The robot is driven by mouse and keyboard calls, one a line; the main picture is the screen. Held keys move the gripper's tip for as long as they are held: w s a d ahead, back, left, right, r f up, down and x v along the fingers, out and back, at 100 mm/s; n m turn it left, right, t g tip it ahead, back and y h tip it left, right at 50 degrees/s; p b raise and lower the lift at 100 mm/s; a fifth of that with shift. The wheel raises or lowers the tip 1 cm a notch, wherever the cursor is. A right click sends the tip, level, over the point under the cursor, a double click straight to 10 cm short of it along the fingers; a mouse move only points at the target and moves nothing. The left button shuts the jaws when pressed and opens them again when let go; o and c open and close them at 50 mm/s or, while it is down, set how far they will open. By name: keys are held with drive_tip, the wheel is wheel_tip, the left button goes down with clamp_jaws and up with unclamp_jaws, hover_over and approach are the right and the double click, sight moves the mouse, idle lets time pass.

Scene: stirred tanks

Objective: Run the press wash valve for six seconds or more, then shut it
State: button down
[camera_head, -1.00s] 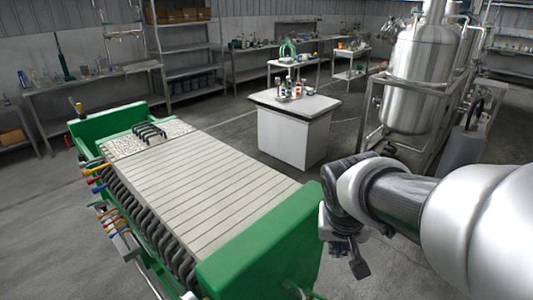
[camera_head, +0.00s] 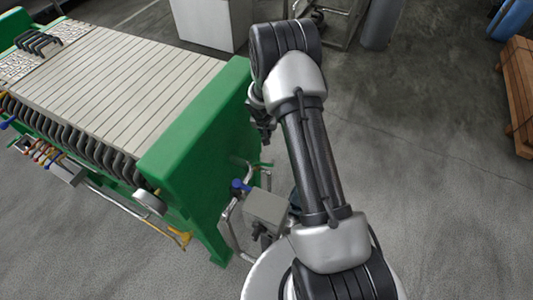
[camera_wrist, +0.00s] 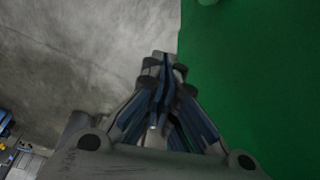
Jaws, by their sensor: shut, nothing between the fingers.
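The filter press is at left in the head view, with a green end frame (camera_head: 195,140) and a pack of pale plates (camera_head: 90,75). A blue valve handle (camera_head: 240,186) sits on pipework at the near end of the frame. A yellow handle (camera_head: 182,238) is low on a pipe beside the press. I cannot tell which handle is the wash valve. My gripper (camera_head: 266,135) hangs beside the right face of the green frame, above the blue handle, and touches no handle. In the wrist view my gripper (camera_wrist: 165,60) is shut and empty, with the green surface (camera_wrist: 250,80) to its right.
Several small coloured handles (camera_head: 45,155) line the press's left side. A grey box (camera_head: 266,208) stands by the pipework. A white cabinet (camera_head: 212,22) is behind the press, and a wooden crate (camera_head: 522,95) is at far right.

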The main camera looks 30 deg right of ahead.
hover_over(264, 164)
drive_tip(key=w+d, duration=0.3)
wheel_tip(264, 164, down, 6)
drive_tip(key=b+x, duration=0.2)
drive_tip(key=x, duration=0.8)
drive_tip(key=s+a+b, duration=0.1)
drive_tip(key=s+a+r+b, duration=0.1)
drive_tip(key=s+b, duration=0.1)
drive_tip(key=shift+s+a+r, duration=0.1)
drive_tip(key=shift+s+a, duration=0.15)
